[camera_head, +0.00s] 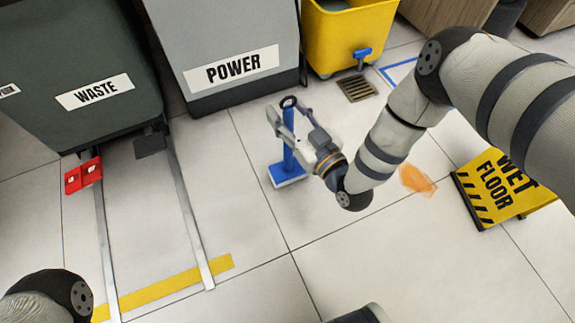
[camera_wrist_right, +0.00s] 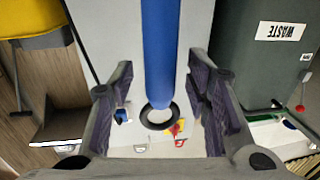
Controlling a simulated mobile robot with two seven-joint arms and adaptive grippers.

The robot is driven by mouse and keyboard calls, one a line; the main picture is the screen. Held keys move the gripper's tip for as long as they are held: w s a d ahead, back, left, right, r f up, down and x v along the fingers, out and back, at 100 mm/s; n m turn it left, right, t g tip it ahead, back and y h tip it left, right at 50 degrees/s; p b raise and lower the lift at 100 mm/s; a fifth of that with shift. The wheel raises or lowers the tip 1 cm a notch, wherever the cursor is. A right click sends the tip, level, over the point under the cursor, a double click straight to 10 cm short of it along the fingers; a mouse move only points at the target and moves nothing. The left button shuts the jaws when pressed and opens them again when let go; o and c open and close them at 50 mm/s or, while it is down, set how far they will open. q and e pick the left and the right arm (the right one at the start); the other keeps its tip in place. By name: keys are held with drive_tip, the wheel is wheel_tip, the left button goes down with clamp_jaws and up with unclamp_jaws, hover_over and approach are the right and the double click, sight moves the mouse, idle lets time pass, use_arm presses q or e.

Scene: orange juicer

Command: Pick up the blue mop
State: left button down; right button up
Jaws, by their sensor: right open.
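The blue mop (camera_head: 287,154) stands upright on the floor, with a black ring at its handle top and a flat blue-and-white head (camera_head: 287,175) below. My right gripper (camera_head: 287,115) is open near the upper handle, its fingers on either side of it in the picture. In the right wrist view the blue handle (camera_wrist_right: 160,50) runs between the open fingers (camera_wrist_right: 160,72), with visible gaps on both sides. The black ring shows there too. Whether a finger touches the handle cannot be told. My left gripper is out of view.
A grey POWER cabinet (camera_head: 215,40) and dark WASTE bin (camera_head: 70,55) stand behind and left. A yellow bucket (camera_head: 345,40) is at the back, with a floor drain (camera_head: 357,88) before it. An orange spill (camera_head: 417,180) and yellow WET FLOOR sign (camera_head: 500,190) lie right. Front floor is clear.

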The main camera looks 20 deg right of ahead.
clamp_jaws()
